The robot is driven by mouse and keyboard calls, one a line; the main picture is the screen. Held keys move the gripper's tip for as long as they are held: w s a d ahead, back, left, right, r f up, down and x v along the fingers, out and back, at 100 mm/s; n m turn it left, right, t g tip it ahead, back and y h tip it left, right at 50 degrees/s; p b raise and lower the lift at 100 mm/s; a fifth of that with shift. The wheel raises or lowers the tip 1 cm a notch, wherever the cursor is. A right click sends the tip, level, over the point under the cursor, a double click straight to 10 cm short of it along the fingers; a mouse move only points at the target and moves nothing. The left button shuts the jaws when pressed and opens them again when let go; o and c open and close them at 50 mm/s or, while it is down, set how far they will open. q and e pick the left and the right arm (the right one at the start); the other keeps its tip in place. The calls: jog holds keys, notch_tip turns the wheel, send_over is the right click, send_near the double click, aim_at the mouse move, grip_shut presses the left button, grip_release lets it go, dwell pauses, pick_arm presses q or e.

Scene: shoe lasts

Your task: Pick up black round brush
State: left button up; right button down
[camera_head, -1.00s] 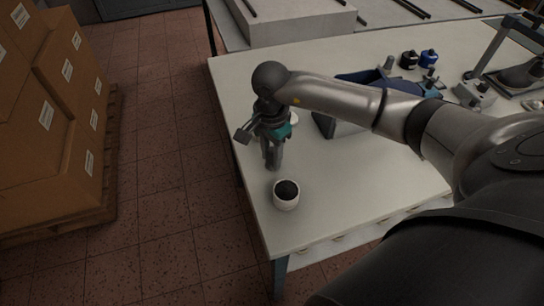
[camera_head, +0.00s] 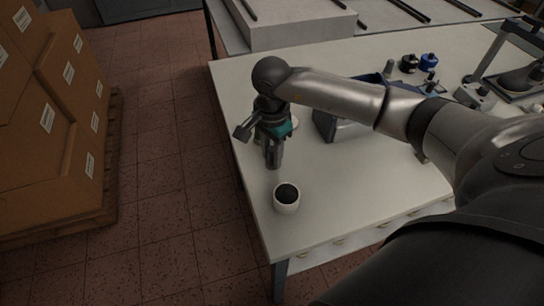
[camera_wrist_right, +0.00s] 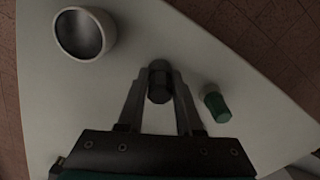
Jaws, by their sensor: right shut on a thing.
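The black round brush (camera_wrist_right: 160,84) shows in the right wrist view as a short dark cylinder between the fingertips. My right gripper (camera_wrist_right: 160,72) is shut on it, with one finger on each side. In the head view my right gripper (camera_head: 273,162) points down low over the white table, near its left edge. The brush is hard to make out there, hidden by the fingers. My left gripper is not in view.
A white cup (camera_head: 286,206) with a dark inside stands on the table (camera_head: 340,190) just in front of the gripper. A green-ended cylinder (camera_wrist_right: 216,104) lies beside the fingers. Dark and blue bottles (camera_head: 428,62) stand farther back. Stacked boxes (camera_head: 40,140) are at left.

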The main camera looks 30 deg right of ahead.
aim_at(271, 149)
notch_tip(271, 149, up, 18)
jog(key=p, duration=0.1)
jog(key=shift+r, duration=0.2)
jog(key=shift+f, duration=0.1)
dwell(0.3)
